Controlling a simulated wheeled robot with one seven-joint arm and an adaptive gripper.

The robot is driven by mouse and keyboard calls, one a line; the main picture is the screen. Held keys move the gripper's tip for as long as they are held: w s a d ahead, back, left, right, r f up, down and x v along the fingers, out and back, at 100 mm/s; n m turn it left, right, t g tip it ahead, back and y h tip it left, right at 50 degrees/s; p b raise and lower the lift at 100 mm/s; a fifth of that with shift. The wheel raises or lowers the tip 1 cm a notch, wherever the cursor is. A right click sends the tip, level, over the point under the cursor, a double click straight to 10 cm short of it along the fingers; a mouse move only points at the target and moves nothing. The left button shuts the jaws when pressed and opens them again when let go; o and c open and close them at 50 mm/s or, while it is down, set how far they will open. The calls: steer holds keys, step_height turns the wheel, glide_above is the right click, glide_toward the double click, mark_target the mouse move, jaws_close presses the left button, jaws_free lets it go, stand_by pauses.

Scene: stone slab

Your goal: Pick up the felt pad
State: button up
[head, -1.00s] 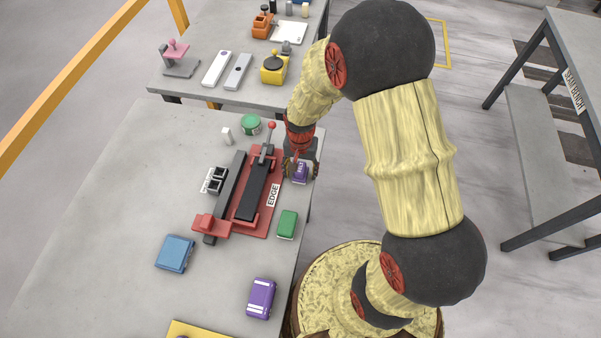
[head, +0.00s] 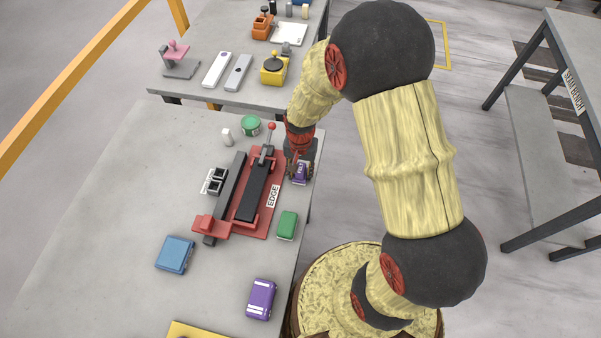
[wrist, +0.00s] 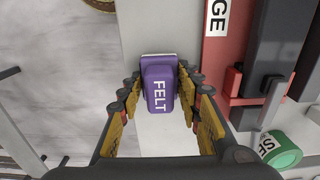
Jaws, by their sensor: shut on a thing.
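The felt pad is a small purple block labelled FELT (wrist: 159,92), with a pale layer along one edge. It also shows in the head view (head: 300,174), at the right edge of the stone table. My gripper (wrist: 160,88) has its two fingers on either side of the block and is shut on it. In the head view my gripper (head: 300,170) is low at the table's edge, just right of the red clamp fixture. I cannot tell whether the pad touches the table or is slightly above it.
The red fixture labelled EDGE (head: 262,218) stands close to the left of my gripper. A green block (head: 287,225), a purple striped block (head: 261,298) and a blue block (head: 175,254) lie nearer. A green round tin (head: 251,125) stands behind. The table's left part is clear.

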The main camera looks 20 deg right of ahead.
mark_target(300, 168)
steer(key=shift+c, duration=0.4)
steer(key=shift+w+r, duration=0.1)
steer(key=shift+r, duration=0.5)
step_height(300, 168, up, 2)
steer(key=shift+r+p, duration=0.15)
steer(key=shift+p, duration=0.2)
steer(key=s+a+r+p, duration=0.2)
steer(key=s+a+r, duration=0.1)
steer(key=s+r, duration=0.6)
steer(key=s, duration=0.4)
steer(key=shift+s+a+r, duration=0.25)
steer(key=shift+s+a, duration=0.1)
steer(key=o, duration=0.7)
steer(key=shift+c, duration=0.2)
steer(key=c, duration=0.4)
